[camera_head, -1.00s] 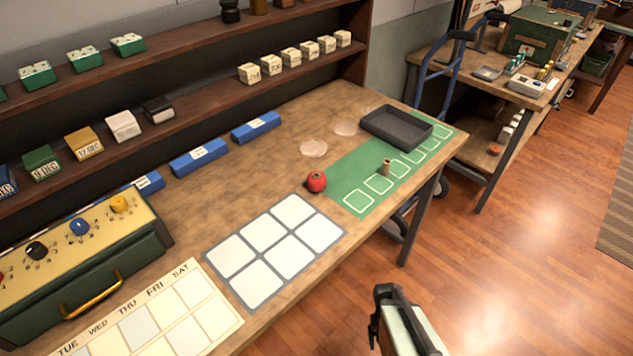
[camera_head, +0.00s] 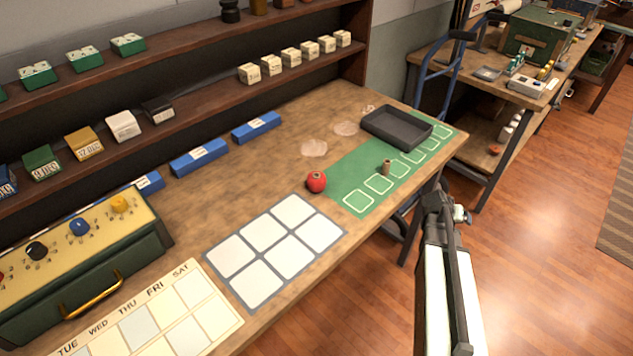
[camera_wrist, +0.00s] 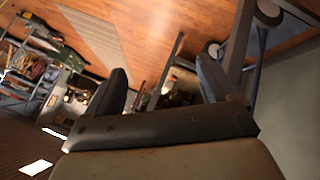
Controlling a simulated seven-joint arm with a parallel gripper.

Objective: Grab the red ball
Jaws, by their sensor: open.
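The red ball (camera_head: 316,182) rests on the wooden workbench (camera_head: 290,120), between the white-squared grid and the green mat. It has a small dark mark on top. My gripper (camera_head: 440,198) is off the right front edge of the bench, to the right of the ball and well apart from it. In the wrist view my gripper (camera_wrist: 160,88) shows two dark fingers spread apart with nothing between them. The ball is not in the wrist view.
A small brown cylinder (camera_head: 386,167) stands on the green mat (camera_head: 345,170), left of my gripper. A dark tray (camera_head: 372,136) sits at the mat's far end. A grey-bordered grid (camera_head: 235,290) lies in front of the ball. A blue hand truck (camera_head: 447,75) stands beyond the bench.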

